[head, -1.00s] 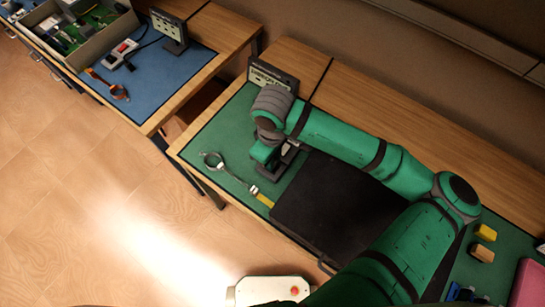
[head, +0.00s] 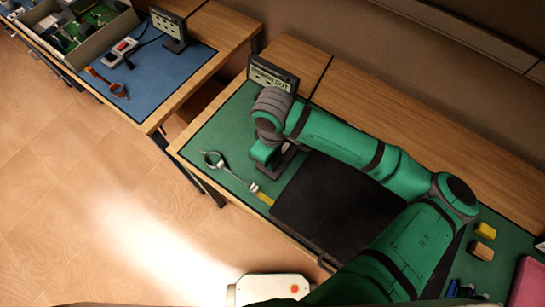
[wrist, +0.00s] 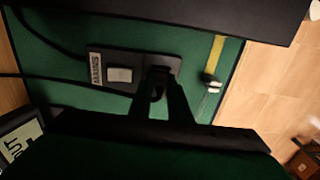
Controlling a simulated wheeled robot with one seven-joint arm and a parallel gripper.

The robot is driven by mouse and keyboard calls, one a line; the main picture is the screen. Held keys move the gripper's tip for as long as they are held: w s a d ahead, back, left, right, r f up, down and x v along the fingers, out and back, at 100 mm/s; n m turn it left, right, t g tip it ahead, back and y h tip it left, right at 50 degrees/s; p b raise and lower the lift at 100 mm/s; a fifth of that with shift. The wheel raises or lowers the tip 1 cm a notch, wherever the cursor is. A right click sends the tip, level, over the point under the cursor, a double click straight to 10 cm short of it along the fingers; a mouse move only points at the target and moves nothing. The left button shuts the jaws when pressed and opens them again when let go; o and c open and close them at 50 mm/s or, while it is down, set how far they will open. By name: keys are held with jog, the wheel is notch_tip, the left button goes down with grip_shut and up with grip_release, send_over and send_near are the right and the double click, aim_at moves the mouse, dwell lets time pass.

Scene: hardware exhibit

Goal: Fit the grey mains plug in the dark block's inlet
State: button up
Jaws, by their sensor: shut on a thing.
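The dark block (wrist: 100,73), with a pale label and a light grey rocker switch, lies on the green mat in the wrist view. My gripper (wrist: 160,78) is at the block's right end, its dark fingers close together. The fingers are shut on what appears to be the grey mains plug, which is mostly hidden between them. I cannot tell whether the plug is in the inlet or just in front of it. In the head view my gripper (head: 264,168) is low over the mat, and my wrist hides most of the block.
A black panel (head: 335,205) lies right of my gripper. A small display (head: 272,75) stands behind it. Yellow and orange blocks (head: 483,240) sit at far right. Dark cables cross the mat.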

jog(key=o, duration=0.9)
jog(key=o, duration=0.3)
jog(key=shift+r, duration=0.7)
dwell(0.7)
jog(key=shift+r, duration=2.9)
jog(key=shift+c, duration=0.6)
